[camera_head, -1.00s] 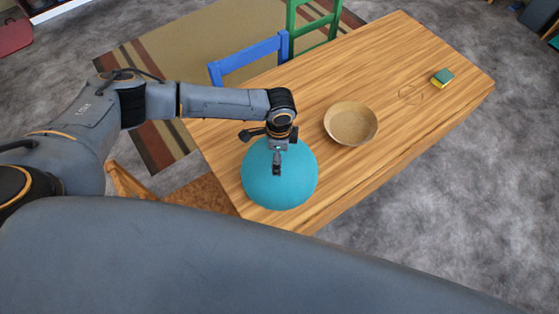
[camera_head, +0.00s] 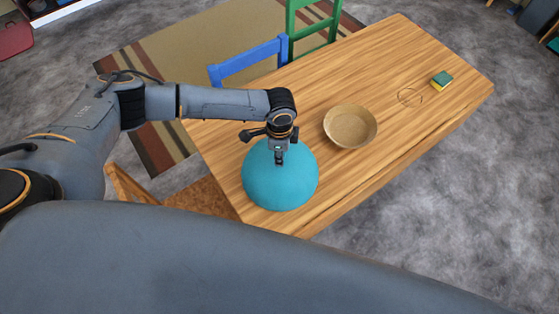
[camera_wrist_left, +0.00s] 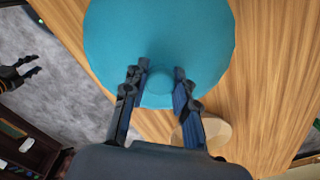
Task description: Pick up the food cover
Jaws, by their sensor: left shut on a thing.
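The food cover (camera_head: 270,190) is a teal dome standing on the near left end of the wooden table. It also fills the top of the left wrist view (camera_wrist_left: 150,35). My left gripper (camera_head: 279,160) is over the top of the dome, pointing down. In the left wrist view its two fingers (camera_wrist_left: 160,76) stand on either side of the round knob (camera_wrist_left: 159,84) and are shut on it. The cover appears to rest on the table. My right gripper (camera_wrist_left: 32,65) shows at the left edge of the wrist view, away from the cover, its fingers apart and empty.
A tan bowl (camera_head: 350,127) stands right of the cover on the table (camera_head: 400,60). A thin ring (camera_head: 410,97) and a green and yellow sponge (camera_head: 442,80) lie farther right. A blue chair (camera_head: 250,62) and a green chair (camera_head: 315,25) stand behind the table.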

